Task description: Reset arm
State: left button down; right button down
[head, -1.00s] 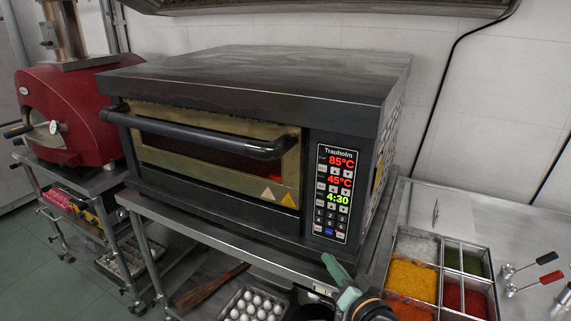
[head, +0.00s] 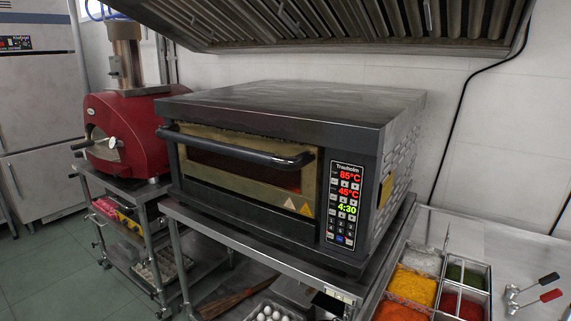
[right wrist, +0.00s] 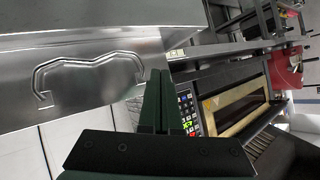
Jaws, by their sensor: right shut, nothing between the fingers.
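The black stand oven (head: 290,110) stands on a steel stand in the middle of the head view. Its door (head: 240,170) is shut, with a dark bar handle (head: 235,148) across the top. Its control panel (head: 343,200) shows 85°C, 45°C and 4:30. Neither of my grippers shows in the head view. In the right wrist view my right gripper (right wrist: 161,88) has its green fingers together with nothing between them. The oven panel (right wrist: 187,112) appears behind and to the right of the fingers there, apart from them. My left gripper is in neither view.
A red oven (head: 125,135) stands on a cart at the left. A tray of coloured toppings (head: 440,262) lies on the counter at the lower right. Eggs (head: 268,314) sit on the shelf below. A vent hood (head: 340,25) hangs above. A steel surface with a looped handle (right wrist: 90,70) is close in the wrist view.

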jog(key=s+d+f+n+g, duration=0.1)
jog(key=s+f+n+g, duration=0.3)
jog(key=s, duration=0.7)
jog(key=s+d+f+n+g, duration=0.2)
jog(key=s+f+g, duration=0.35)
jog(key=s, duration=0.45)
jog(key=w+a+f+t+y, duration=0.1)
jog(key=w+a+f+t, duration=0.1)
jog(key=f, duration=0.3)
jog(key=w+a+f+t+y+p, duration=0.1)
jog(key=w+a+f+t, duration=0.1)
jog(key=f+t, duration=0.2)
jog(key=shift+a+f, duration=0.25)
jog(key=shift+f, duration=0.15)
jog(key=shift+t, duration=0.25)
